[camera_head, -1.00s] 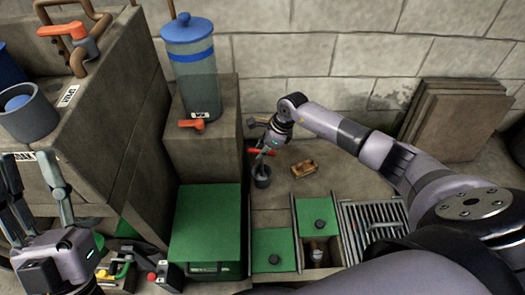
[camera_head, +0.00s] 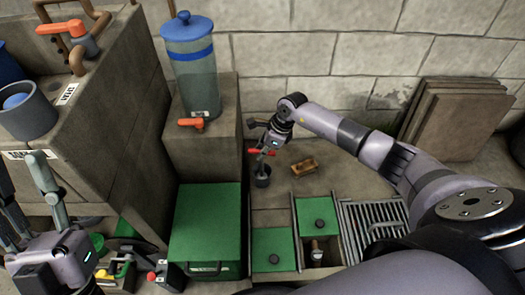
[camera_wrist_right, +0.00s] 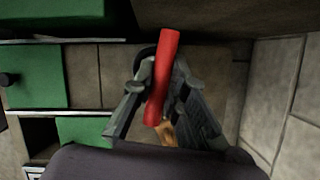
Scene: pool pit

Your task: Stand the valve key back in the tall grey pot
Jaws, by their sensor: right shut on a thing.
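The valve key's red handle (camera_head: 261,152) sits between the fingers of my right gripper (camera_head: 264,147), which is shut on it. In the right wrist view the red bar (camera_wrist_right: 163,75) lies between the two fingers. The tall grey pot (camera_head: 262,181) stands on the floor directly below the handle. The key's lower part is hard to make out; I cannot tell how far it reaches into the pot. In the wrist view the fingers mostly hide the pot. My left gripper (camera_head: 25,195) is at the lower left, fingers apart and empty, away from the key.
A wooden brush-like block (camera_head: 304,166) lies right of the pot. Green lids (camera_head: 274,250) and a metal grate (camera_head: 372,228) are in front. A green box (camera_head: 206,220) and a pedestal with a blue-lidded canister (camera_head: 190,75) stand left. A block wall is behind.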

